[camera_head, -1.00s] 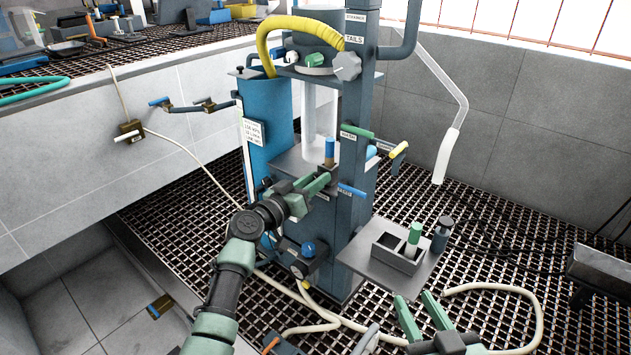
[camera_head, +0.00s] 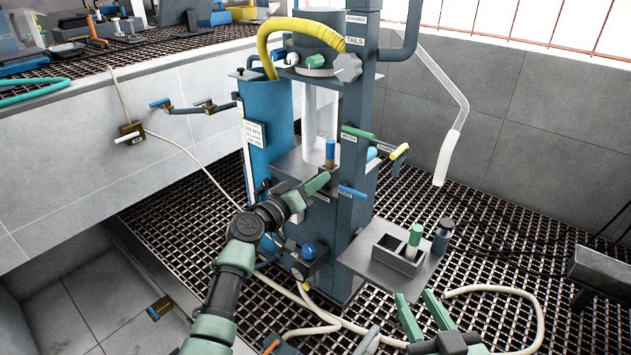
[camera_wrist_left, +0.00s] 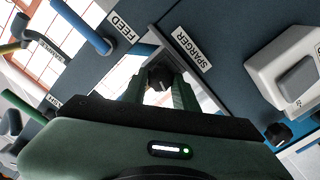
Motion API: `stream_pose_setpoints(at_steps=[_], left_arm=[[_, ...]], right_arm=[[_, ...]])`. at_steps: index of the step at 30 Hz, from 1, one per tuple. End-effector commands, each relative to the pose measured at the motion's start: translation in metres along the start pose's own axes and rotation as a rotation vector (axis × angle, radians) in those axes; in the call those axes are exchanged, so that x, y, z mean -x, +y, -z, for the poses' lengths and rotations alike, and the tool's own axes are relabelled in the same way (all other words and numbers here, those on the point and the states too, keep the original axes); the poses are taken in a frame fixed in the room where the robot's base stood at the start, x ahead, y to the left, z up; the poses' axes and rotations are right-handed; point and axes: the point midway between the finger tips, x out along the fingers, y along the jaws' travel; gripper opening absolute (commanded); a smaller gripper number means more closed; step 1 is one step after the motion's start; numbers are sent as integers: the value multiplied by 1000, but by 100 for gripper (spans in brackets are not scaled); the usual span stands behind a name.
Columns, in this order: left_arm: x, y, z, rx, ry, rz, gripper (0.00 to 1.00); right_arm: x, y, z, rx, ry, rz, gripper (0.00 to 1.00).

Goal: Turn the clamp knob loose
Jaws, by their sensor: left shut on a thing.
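The clamp knob appears to be the small dark lobed knob (camera_wrist_left: 160,77) beside the SPARGER label in the left wrist view. My left gripper (camera_wrist_left: 161,88) is shut on it, one green finger on each side. In the head view my left gripper (camera_head: 316,186) is at the front of the column, and its fingers and wrist hide the knob. My right gripper (camera_head: 423,310) is low at the front, fingers apart and empty.
The blue tank (camera_head: 266,130) stands left of the column. A blue-capped handle (camera_head: 330,152) and a blue lever (camera_head: 352,192) are close to my left fingers. A side shelf (camera_head: 362,262) carries a dark rack and bottle. A hose (camera_head: 530,300) lies on the grating at right.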

Motion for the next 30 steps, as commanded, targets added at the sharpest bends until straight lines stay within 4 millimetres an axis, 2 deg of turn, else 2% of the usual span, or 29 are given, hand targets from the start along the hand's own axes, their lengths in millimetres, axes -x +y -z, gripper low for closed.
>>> stream_pose_setpoints(at_steps=[2, 3, 5, 6, 23, 30], left_arm=[[0, 0, -3, 1, -7, -2, 0], [0, 0, -3, 1, -7, -2, 31], [0, 0, -3, 1, -7, -1, 48], [0, 0, -3, 0, -6, -1, 50], [0, 0, -1, -18, -2, 1, 50], [0, 1, 0, -217, -1, 0, 50]], right_arm=[[0, 0, 0, 0, 0, 0, 36], [0, 0, 0, 0, 0, 0, 36], [0, 0, 0, 0, 0, 0, 36], [0, 0, 0, 0, 0, 0, 36], [-1, -1, -2, 0, 2, 3, 36], [0, 0, -1, 0, 1, 1, 36]])
